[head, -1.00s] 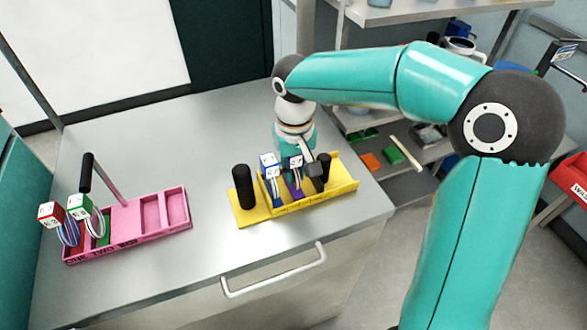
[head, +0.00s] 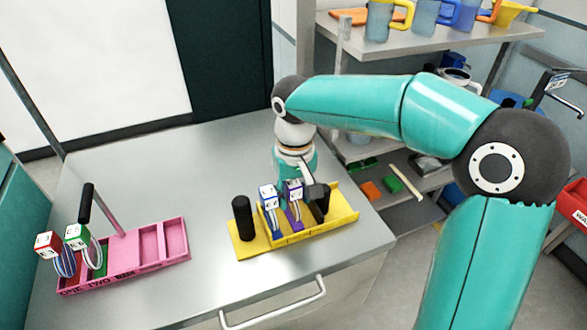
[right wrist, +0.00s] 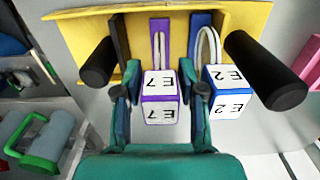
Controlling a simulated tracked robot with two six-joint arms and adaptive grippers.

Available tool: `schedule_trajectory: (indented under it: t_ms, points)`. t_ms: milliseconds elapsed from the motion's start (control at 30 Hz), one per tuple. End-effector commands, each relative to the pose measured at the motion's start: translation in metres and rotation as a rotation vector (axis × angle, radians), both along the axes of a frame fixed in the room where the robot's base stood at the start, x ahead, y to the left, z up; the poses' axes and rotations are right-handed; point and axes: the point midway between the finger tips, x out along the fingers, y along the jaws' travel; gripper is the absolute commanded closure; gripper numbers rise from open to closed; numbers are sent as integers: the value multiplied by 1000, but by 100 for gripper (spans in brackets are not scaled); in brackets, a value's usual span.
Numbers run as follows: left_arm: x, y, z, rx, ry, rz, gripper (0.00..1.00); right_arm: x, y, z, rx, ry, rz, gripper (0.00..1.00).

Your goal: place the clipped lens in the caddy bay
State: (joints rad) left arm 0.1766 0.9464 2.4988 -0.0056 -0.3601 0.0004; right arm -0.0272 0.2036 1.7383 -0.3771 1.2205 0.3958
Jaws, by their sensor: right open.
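The yellow caddy (head: 262,246) sits on the bench with two upright black posts. A purple clipped piece with a white cube marked 7 (head: 293,188) stands in one of its bays. A blue clipped piece with a cube marked 2 (head: 268,195) stands in the bay beside it. In the right wrist view, my open right gripper (right wrist: 160,95) has one finger on each side of the purple-edged cube (right wrist: 160,112); contact is not clear. The blue-edged cube (right wrist: 228,100) is outside the fingers, close to one of them. My left gripper is not in view.
A pink caddy (head: 180,254) with a red-edged cube (head: 47,244) and a green-edged cube (head: 76,236) stands at left, with empty bays at its right. Bench between the caddies is clear. A black post (right wrist: 97,62) stands close to my gripper. Shelves with mugs are behind.

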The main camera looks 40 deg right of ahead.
Motion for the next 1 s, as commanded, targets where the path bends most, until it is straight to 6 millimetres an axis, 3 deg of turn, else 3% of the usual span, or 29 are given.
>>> schedule_trajectory:
  t_ms: [200, 433, 600, 1000]
  points:
    - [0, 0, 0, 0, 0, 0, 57, 1, 1, 47, 2, -6, 0, 60]
    - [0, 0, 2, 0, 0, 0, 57, 0, 1, 85, 1, -3, 1, 60]
    - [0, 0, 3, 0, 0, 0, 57, -1, 1, 96, 1, 0, 2, 60]
    - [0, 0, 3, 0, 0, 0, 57, -1, 1, 97, 1, 1, 2, 60]
